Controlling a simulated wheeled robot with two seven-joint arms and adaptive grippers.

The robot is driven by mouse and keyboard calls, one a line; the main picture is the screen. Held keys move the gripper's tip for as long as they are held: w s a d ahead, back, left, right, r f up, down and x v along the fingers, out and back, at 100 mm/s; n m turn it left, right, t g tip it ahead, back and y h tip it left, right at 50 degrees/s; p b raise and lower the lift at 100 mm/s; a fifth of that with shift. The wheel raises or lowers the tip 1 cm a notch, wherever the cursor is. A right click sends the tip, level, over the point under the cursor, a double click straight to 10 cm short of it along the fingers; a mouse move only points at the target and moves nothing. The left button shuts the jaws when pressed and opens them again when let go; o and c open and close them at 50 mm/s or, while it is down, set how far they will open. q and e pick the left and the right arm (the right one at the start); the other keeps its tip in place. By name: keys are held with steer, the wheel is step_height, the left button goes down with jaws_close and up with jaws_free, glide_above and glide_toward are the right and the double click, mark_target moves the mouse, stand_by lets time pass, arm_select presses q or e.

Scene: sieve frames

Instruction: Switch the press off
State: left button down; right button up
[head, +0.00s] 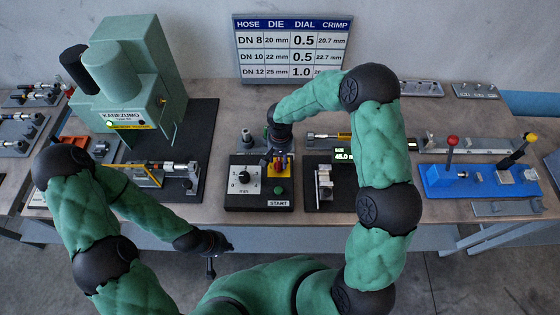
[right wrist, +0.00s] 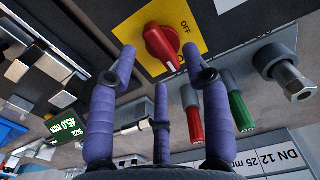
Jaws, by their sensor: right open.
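The green press (head: 150,75) stands at the back left of the bench, with a lit lamp on its front. The dark control box (head: 260,199) has a dial (head: 245,180), a green START button (head: 279,190) and a red rotary switch on a yellow plate. In the right wrist view the red switch (right wrist: 160,44) lies between and just beyond my fingertips, with "OFF" printed beside it on the yellow plate (right wrist: 187,18). My right gripper (right wrist: 162,62) is open around it; contact cannot be told. My left gripper (head: 212,264) hangs before the bench's front edge, its jaws too small to judge.
Red (right wrist: 194,122) and green (right wrist: 238,108) handled tools lie near my right fingers, beside a metal fitting (right wrist: 290,80). A size display (head: 345,156) stands right of the box. A blue fixture (head: 470,182) with levers is further right. A chart (head: 292,48) stands behind.

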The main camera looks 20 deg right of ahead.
mark_target(280, 163)
steer(key=shift+f, duration=1.5)
jaws_close()
